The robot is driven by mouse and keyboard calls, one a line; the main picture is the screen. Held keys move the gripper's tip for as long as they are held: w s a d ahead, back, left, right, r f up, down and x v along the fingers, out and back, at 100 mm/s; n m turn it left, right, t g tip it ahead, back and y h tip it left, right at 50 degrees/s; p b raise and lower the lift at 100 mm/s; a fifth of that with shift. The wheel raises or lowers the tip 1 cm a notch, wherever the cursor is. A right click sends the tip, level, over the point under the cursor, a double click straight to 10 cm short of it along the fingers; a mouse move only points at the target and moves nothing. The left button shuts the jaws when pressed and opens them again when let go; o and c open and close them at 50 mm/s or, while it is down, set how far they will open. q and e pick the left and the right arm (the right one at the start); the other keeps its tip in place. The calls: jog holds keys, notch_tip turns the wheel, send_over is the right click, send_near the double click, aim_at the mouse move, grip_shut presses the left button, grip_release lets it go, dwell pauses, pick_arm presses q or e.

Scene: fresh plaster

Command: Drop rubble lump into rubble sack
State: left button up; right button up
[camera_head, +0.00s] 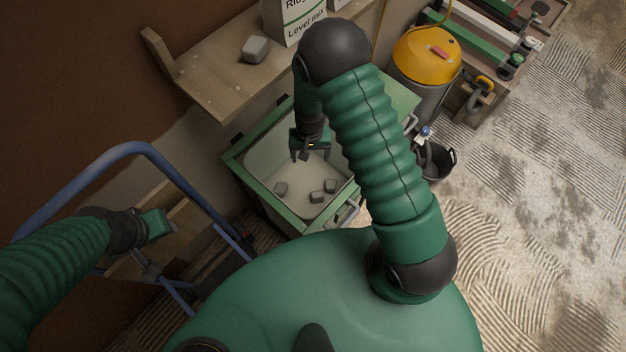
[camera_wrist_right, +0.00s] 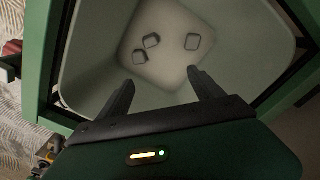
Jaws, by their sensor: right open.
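Three grey rubble lumps (camera_head: 316,197) lie apart on the floor of a pale, deep container in a green frame (camera_head: 238,170), which looks like the rubble sack. The lumps show in the right wrist view too (camera_wrist_right: 192,42). Another grey lump (camera_head: 255,49) sits on a wooden shelf at the upper left of the container. My right gripper (camera_head: 309,157) points down over the container's opening, open, with nothing between its fingers (camera_wrist_right: 161,77). My left gripper (camera_head: 150,258) is at the lower left, away from the container; its fingers are too unclear to tell their opening.
The wooden shelf (camera_head: 215,88) also carries printed bags (camera_head: 296,20). A blue tubular frame (camera_head: 128,150) stands near my left arm. A yellow-topped vacuum (camera_head: 425,55) and a black bucket (camera_head: 437,162) stand right of the container. The combed floor (camera_head: 540,200) at right is open.

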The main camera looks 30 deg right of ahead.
notch_tip(320, 180, up, 17)
jog(key=p, duration=0.3)
jog(key=shift+d+f, duration=0.15)
jog(key=shift+f, duration=0.05)
jog(key=shift+d, duration=0.1)
